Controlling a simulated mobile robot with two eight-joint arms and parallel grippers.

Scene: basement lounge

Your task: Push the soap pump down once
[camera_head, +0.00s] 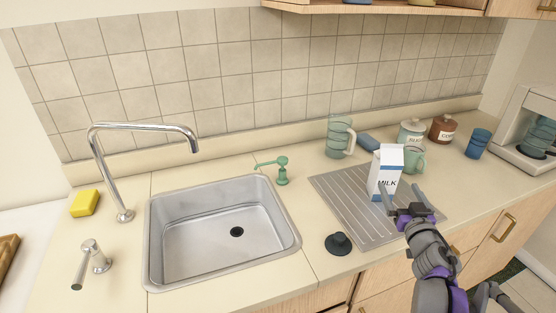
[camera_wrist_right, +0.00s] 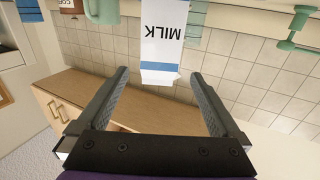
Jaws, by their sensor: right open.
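The green soap pump (camera_head: 282,172) stands on the counter just right of the sink's far right corner, its spout pointing left. In the right wrist view the green pump (camera_wrist_right: 298,30) shows at the upper right, partly cut off by the frame edge. My right gripper (camera_head: 403,198) is open and empty, in front of the milk carton and well to the right of the pump. In the wrist view its two fingers (camera_wrist_right: 160,76) are spread, with the carton between and beyond the tips. My left gripper is not in view.
The milk carton (camera_head: 386,173) stands on the grooved drainboard (camera_head: 344,207). The sink (camera_head: 190,231) with its tall faucet (camera_head: 107,170) lies left of the pump. A glass pitcher (camera_head: 340,137) stands behind. A dark stopper (camera_head: 338,244) lies in front. Counter around the pump is clear.

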